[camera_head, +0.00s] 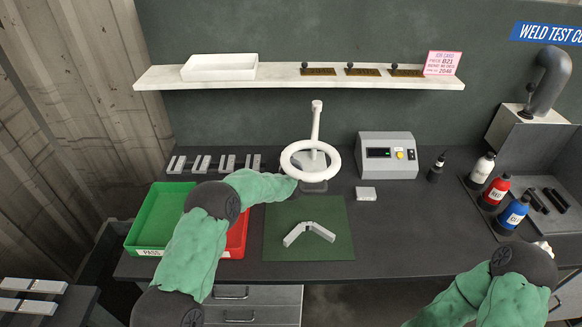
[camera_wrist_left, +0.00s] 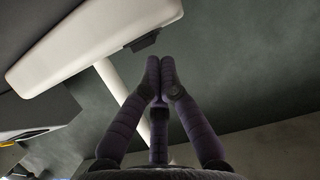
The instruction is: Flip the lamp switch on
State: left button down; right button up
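The lamp (camera_head: 289,158) is a white ring on a white post, standing at the back middle of the bench. In the left wrist view its pale ring (camera_wrist_left: 70,50) crosses the upper left, and a small dark switch block (camera_wrist_left: 145,41) sits on its underside. My left gripper (camera_wrist_left: 160,63) has its dark fingertips drawn together, with nothing seen between them. The tips are just below the switch block in that picture; I cannot tell whether they touch it. In the head view the green sleeve hides this gripper by the ring's lower left. My right gripper is mostly hidden behind its wrist at lower right.
A green tray (camera_head: 139,236) and a red tray (camera_head: 238,240) lie beside and under my left arm. An angled metal piece (camera_head: 309,232) lies on a green mat (camera_head: 340,250). A grey meter box (camera_head: 387,155) and bottles (camera_head: 497,191) stand right. A shelf (camera_head: 290,80) runs above.

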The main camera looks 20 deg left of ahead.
pick_arm(q)
jog(key=shift+w+a, duration=0.1)
jog(key=shift+w, duration=0.05)
jog(key=shift+s+f+p, duration=0.2)
jog(key=shift+f+p, duration=0.15)
jog(key=shift+f, duration=0.2)
jog(key=shift+r+p, duration=0.75)
jog(key=shift+r, duration=0.1)
